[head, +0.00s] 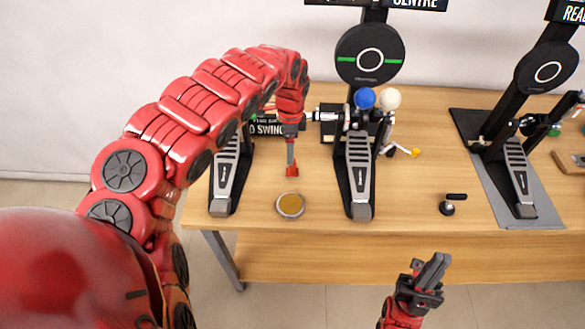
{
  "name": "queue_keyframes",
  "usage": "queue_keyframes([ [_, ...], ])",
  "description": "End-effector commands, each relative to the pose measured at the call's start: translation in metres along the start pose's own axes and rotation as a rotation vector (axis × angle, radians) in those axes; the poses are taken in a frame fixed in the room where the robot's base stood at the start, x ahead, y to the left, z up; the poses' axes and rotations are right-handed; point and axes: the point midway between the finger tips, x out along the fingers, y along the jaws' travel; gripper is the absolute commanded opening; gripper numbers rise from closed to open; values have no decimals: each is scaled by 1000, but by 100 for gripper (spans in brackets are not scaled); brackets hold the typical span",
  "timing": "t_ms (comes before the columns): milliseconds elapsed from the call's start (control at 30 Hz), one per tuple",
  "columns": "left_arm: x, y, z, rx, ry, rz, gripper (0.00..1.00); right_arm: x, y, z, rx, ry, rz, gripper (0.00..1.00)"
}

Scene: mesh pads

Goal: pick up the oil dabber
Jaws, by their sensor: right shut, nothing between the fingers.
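I cannot tell for sure which thing is the oil dabber. A thin grey upright piece with a red lower end (292,171) shows just below the end of my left arm. My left gripper (290,130) points down there, over the table's left part; its fingers are not clear, so I cannot tell whether it holds this piece. A small round tin with an amber top (290,205) lies in front of it. A small black knob-like item (447,208) sits at the right front, beside a short black bar (457,196). My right gripper (436,268) is shut and empty, in front of the table.
The wooden table (400,220) carries a left pedal (226,175), a middle pedal (358,175) with a black round pad (370,53) above, and a right pedal (519,180) on a grey plate. Blue (364,98) and white (391,98) balls stand by the middle pedal.

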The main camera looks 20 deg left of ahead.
Motion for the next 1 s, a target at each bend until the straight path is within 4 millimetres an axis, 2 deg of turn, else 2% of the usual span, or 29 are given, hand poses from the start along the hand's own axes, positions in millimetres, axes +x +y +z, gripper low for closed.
queue_keyframes([
  [33,14,1,-2,2,-1,4,78,-7,0,1,0,0,0,0],
  [133,32,2,-2,3,-1,5,78,-14,-1,2,0,0,0,0],
  [200,36,1,-1,2,2,5,78,-6,0,1,0,0,0,0],
  [567,57,0,-4,3,5,-1,78,3,0,-1,0,0,0,0],
  [800,86,0,-7,2,5,0,78,15,1,-2,0,0,0,0],
  [1000,99,0,-5,0,2,0,78,17,1,-3,0,0,0,0],
])
